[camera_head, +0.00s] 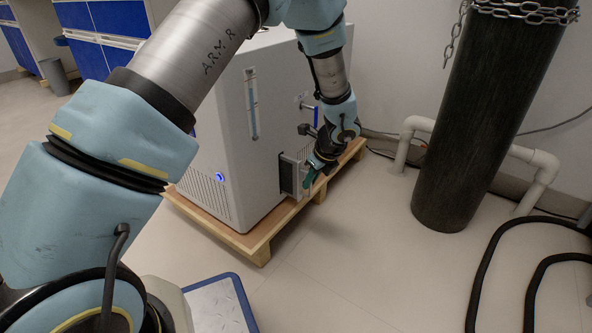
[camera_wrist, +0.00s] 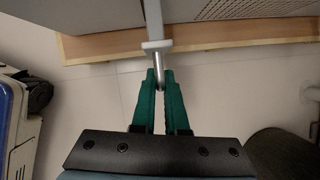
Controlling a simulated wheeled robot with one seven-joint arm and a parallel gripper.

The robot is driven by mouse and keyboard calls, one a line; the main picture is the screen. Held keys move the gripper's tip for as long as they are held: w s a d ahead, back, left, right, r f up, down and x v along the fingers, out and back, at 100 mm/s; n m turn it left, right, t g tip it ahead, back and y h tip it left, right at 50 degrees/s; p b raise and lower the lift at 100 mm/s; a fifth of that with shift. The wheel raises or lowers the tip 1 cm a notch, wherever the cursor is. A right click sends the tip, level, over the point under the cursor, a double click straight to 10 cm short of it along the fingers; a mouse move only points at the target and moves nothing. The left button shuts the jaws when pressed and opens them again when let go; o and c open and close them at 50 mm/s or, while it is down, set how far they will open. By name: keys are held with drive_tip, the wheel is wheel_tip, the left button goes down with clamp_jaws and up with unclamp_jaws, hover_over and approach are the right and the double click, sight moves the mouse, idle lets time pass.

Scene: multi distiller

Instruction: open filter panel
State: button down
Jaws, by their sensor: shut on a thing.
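The distiller is a large white-grey cabinet (camera_head: 232,135) on a wooden pallet. A small dark-edged panel (camera_head: 288,174), which looks like the filter panel, is low on its right-hand face, and it seems to stick out a little. My gripper (camera_head: 309,178) is at this panel. In the wrist view my green gripper fingers (camera_wrist: 157,80) are shut on a metal handle (camera_wrist: 158,64), which comes down from a pale bracket (camera_wrist: 156,45). How far the panel stands from the cabinet is hard to tell, as my gripper hides part of it.
The wooden pallet (camera_head: 258,247) juts out below the cabinet. A dark gas cylinder (camera_head: 480,120) with a chain stands at right, near white pipes (camera_head: 541,176) and black hoses (camera_head: 484,275). The floor between the pallet and cylinder is clear. A blue-rimmed platform (camera_head: 216,305) is at the bottom.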

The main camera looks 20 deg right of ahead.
drive_tip(key=s+d+p, duration=0.3)
drive_tip(key=s+d, duration=0.3)
drive_tip(key=s, duration=0.4)
drive_tip(key=shift+s, duration=0.35)
drive_tip(key=c, duration=0.9)
unclamp_jaws()
drive_tip(key=shift+w+a, duration=0.1)
drive_tip(key=shift+c, duration=0.2)
drive_tip(key=p+v, duration=0.5)
drive_tip(key=v, duration=0.5)
drive_tip(key=shift+r, duration=0.4)
